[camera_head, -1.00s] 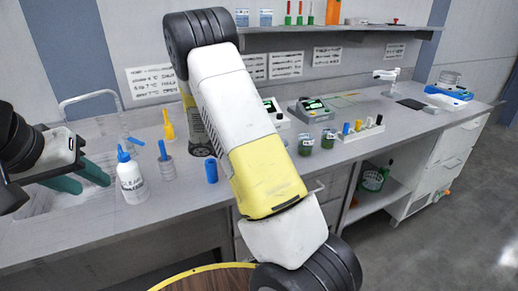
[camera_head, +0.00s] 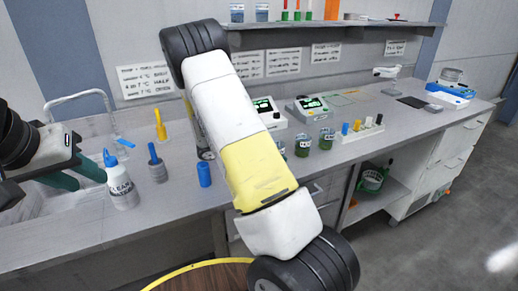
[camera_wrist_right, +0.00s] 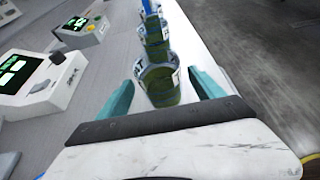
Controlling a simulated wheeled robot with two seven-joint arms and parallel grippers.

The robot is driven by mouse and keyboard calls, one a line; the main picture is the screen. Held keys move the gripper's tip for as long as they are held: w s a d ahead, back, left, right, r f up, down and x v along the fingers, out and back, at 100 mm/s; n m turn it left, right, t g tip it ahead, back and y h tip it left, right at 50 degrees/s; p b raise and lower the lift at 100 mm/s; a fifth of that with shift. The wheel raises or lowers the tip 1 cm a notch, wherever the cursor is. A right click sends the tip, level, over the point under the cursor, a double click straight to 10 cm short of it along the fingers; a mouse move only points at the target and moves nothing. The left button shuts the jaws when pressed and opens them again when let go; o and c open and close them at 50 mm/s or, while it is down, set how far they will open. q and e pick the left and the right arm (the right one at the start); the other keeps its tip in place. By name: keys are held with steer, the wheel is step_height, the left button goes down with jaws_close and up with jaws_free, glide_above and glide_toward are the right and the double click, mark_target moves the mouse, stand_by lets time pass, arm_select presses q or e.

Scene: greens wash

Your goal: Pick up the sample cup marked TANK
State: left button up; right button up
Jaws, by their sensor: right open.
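Several sample cups with green contents stand on the bench. In the head view two show clearly, a nearer cup (camera_head: 303,146) and one to its right (camera_head: 326,140); another is partly hidden behind my right arm. In the right wrist view the nearest cup (camera_wrist_right: 160,84) stands upright between the teal fingers of my open right gripper (camera_wrist_right: 164,92), with a gap on each side. Its label shows only partly, so I cannot tell if it reads TANK. A second cup (camera_wrist_right: 155,44) stands beyond it. My left gripper (camera_head: 82,179) is open at the left, near the wash bottle.
Instruments (camera_head: 308,109) stand behind the cups. The bench beyond is partly clear.

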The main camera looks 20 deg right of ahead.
mark_target(283, 152)
steer(key=x, duration=0.4)
steer(key=shift+d, duration=0.25)
steer(key=shift+r, duration=0.1)
steer(key=c, duration=1.5)
steer(key=shift+r, duration=0.1)
